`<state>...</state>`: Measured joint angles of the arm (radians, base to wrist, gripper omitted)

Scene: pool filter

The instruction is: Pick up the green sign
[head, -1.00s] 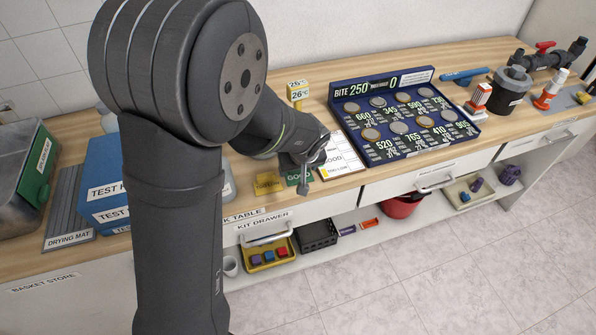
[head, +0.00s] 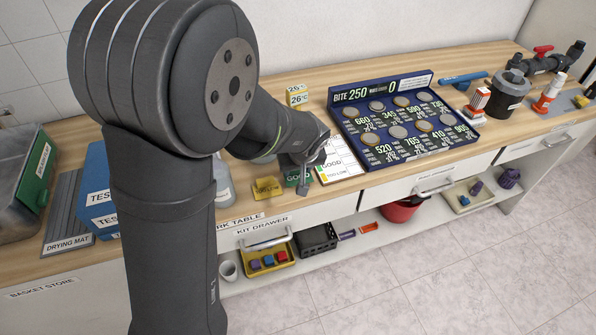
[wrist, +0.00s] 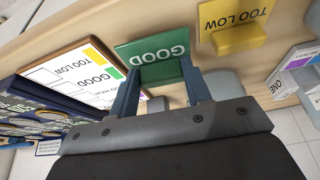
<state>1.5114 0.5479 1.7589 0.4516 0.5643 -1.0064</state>
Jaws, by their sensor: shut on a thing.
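The green sign (wrist: 152,52), marked GOOD, stands at the front part of the worktop in the wrist view, its lettering upside down there. In the head view it (head: 292,178) is partly hidden behind my gripper (head: 304,182). In the wrist view my gripper (wrist: 160,78) has a blue-grey finger on each side of the sign's lower part and is shut on it. I cannot tell whether the sign's base touches the wood.
A yellow TOO LOW sign (head: 267,188) stands just left of the green one. A white chart board (head: 338,160) lies close on the right, with the blue token tray (head: 400,128) beyond. The kit drawer handle (head: 265,243) juts out below the worktop edge.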

